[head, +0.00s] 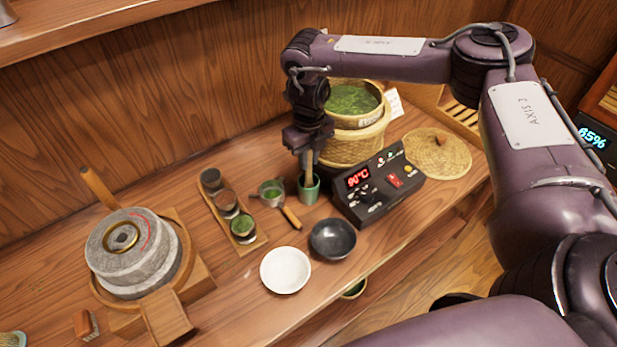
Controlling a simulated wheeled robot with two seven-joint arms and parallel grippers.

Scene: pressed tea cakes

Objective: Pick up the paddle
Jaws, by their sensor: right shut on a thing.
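The paddle (309,177) is a narrow light-wood piece that stands upright in a small green cup (309,194) beside the control box. Its lower end is hidden inside the cup. My right gripper (308,151) points straight down over the cup and is shut on the paddle's upper part. The fingers are dark and small, and they hide the top of the paddle. My left gripper is not in view.
A steamer basket (357,146) with green tea stands just behind the gripper. The control box (377,187) reads 90°C. A strainer (273,193), a sample tray (253,245), a black bowl (333,238), a white bowl (285,270) and a stone mill (130,262) stand leftward.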

